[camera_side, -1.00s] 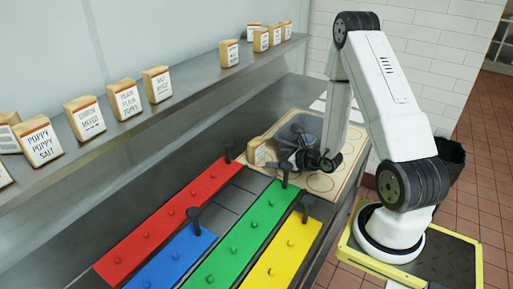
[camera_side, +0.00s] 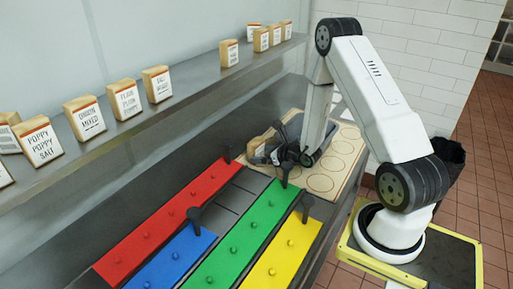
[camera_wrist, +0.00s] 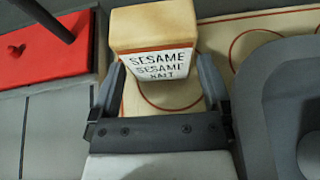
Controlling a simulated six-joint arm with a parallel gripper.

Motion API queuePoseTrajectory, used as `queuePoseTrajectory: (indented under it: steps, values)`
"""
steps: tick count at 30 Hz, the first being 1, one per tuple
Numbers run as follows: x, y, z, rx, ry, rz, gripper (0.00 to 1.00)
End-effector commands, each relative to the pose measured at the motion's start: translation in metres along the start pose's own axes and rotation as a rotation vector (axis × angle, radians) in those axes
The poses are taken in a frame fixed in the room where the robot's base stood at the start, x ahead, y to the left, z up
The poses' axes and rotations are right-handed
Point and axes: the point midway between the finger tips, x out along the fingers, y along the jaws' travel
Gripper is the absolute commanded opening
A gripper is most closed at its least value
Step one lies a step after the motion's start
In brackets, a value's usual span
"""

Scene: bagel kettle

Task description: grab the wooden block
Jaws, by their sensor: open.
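The wooden block (camera_wrist: 153,32) has a white label reading "SESAME SESAME SALT". It stands on a pale wooden board (camera_wrist: 271,35). In the side view the block (camera_side: 262,139) is at the board's left end, partly hidden by my gripper (camera_side: 266,154). In the wrist view my gripper (camera_wrist: 160,80) is open, with one finger on each side of the block's labelled face. I cannot tell whether either finger touches it.
Red (camera_side: 160,228), blue (camera_side: 172,262), green (camera_side: 240,240) and yellow (camera_side: 283,252) strips with upright dark handles lie left of and in front of the board. Several similar labelled blocks stand on the shelf (camera_side: 200,85) above.

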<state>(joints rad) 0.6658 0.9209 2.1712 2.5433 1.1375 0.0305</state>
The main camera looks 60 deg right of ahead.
Motion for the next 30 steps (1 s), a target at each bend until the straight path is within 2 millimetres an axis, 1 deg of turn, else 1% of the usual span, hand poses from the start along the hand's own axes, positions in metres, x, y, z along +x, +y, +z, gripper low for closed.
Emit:
queuePoseTrajectory:
  steps: [15, 16, 17, 18, 20, 21, 23, 30]
  values:
    - [0.0014, 0.0001, -0.0002, 0.0, 0.001, 0.0, 1.0]
    - [0.0014, 0.0001, -0.0002, 0.0, 0.001, 0.0, 0.97]
    - [0.0014, 0.0001, -0.0002, 0.0, 0.001, 0.0, 0.87]
    - [0.0014, 0.0001, -0.0002, 0.0, 0.001, 0.0, 0.75]
    - [0.0014, 0.0002, -0.0002, 0.0, 0.001, 0.0, 0.56]
    - [0.0014, 0.0001, -0.0002, 0.0, 0.001, 0.0, 0.43]
    - [0.0013, 0.0002, -0.0002, 0.0, 0.001, 0.0, 0.24]
    - [0.0013, 0.0001, 0.0001, 0.0, 0.0, 0.0, 0.23]
